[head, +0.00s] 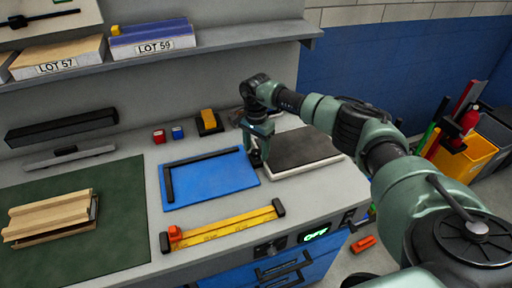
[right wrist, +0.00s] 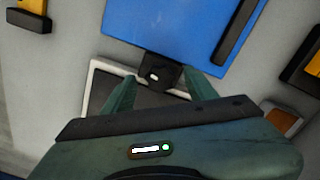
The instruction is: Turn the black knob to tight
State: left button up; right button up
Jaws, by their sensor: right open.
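A small black knob (right wrist: 160,70) with a pale mark on it shows in the right wrist view, between the blue board and the white-edged dark plate. My right gripper (right wrist: 160,90) is open, with one green finger on either side of the knob; I cannot tell whether they touch it. In the head view my right gripper (head: 257,160) points down between the blue board (head: 205,185) and the dark plate (head: 305,148), and it hides most of the knob. No tight marking is readable. My left gripper is not in view.
A yellow bar tool (head: 225,228) lies near the front edge. A green mat (head: 110,240) with a wooden piece (head: 50,215) is at left. Red and blue blocks (head: 168,134) stand behind the board. A lit OFF display (head: 313,235) is on the front panel.

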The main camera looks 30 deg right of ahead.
grip_shut()
